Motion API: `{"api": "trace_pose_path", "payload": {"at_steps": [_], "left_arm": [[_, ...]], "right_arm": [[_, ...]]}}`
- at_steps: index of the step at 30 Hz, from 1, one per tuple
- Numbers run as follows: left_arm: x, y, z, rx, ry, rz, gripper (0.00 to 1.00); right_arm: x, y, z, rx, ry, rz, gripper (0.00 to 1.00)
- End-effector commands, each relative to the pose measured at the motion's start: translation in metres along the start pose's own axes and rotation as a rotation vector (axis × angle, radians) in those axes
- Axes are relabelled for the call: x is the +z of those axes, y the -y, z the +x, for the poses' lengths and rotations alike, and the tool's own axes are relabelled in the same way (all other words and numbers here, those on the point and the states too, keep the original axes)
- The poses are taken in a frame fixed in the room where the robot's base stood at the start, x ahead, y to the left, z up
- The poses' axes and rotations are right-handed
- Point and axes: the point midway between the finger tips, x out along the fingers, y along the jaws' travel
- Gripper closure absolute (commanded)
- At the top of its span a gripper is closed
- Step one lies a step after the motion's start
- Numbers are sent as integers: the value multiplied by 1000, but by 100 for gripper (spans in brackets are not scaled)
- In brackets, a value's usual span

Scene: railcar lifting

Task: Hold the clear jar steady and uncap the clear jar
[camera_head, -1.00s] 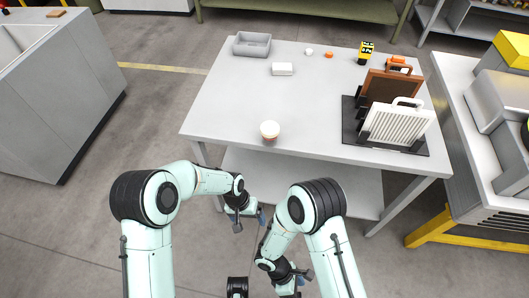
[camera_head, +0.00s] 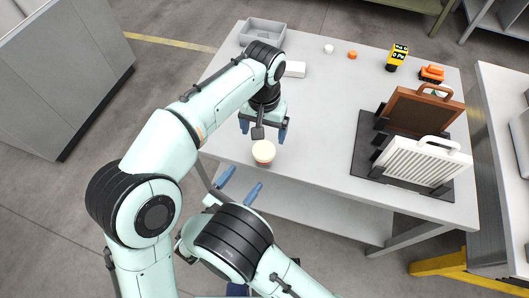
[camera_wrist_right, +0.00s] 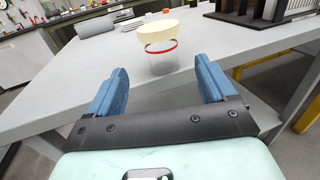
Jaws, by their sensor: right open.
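The clear jar (camera_head: 263,158) stands upright near the front edge of the table, with a cream lid (camera_head: 263,147) on it. In the right wrist view the jar (camera_wrist_right: 163,64) is see-through with a red ring under the cream lid (camera_wrist_right: 159,31). My right gripper (camera_head: 240,183) is open and empty, just off the table's front edge, its blue fingers pointing at the jar but apart from it. My left gripper (camera_head: 263,130) is over the table just behind the jar in the head view, its blue fingers spread apart with nothing seen between them.
The table (camera_head: 325,125) is clear around the jar. A black rack (camera_head: 362,160) with a brown panel (camera_head: 424,112) and a white ribbed panel (camera_head: 420,163) stands at the right.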

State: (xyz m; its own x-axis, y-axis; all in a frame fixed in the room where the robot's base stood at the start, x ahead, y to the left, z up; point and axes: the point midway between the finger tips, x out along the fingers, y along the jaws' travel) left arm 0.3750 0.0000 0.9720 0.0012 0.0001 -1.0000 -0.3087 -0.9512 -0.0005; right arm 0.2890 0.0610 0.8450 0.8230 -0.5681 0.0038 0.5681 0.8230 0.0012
Motion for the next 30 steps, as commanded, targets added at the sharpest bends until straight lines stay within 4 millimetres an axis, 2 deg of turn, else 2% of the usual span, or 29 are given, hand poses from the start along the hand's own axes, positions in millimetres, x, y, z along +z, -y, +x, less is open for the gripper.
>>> {"api": "trace_pose_path", "payload": {"at_steps": [9,15,21,30], "left_arm": [[0,0,1,1,1,0,12],[0,0,1,1,1,0,12],[0,0,1,1,1,0,12],[0,0,1,1,1,0,12]], "right_arm": [[-1,2,62,-8,-2,-1,16],[-1,2,97,-6,-3,-1,16],[-1,2,116,-4,-3,0,16],[-1,1,121,-2,-4,-1,16]]}}
